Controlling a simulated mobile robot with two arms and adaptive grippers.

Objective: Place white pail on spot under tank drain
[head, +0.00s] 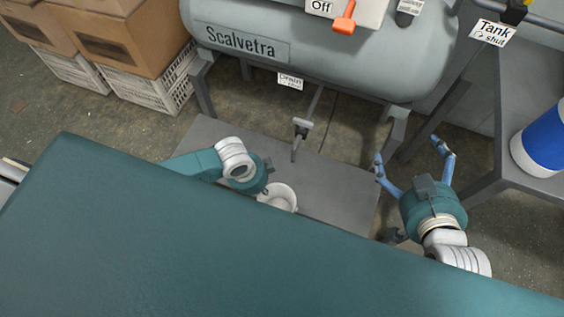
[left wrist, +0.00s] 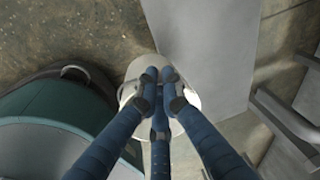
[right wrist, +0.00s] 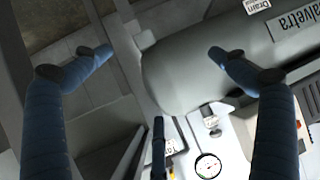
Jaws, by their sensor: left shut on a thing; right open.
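The white pail (head: 280,197) is low beside the grey floor plate (head: 335,183), partly hidden by my teal body and my left gripper. My left gripper (left wrist: 160,80) is shut on the pail (left wrist: 133,72), with its fingers together over the pail's opening in the left wrist view. Whether the pail touches the plate or hangs above it, I cannot tell. The grey tank (head: 350,55) stands behind, with a Drain label (head: 290,80) and a drain pipe with a handle (head: 302,127) below it. No marked spot shows clearly. My right gripper (head: 411,153) is open and empty at the right.
Tank legs (head: 204,90) stand around the plate. A dark bench (head: 535,105) at the right carries a blue and white cylinder (head: 545,140). Cardboard boxes (head: 120,35) on white crates (head: 155,85) are at the back left. The plate's middle is clear.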

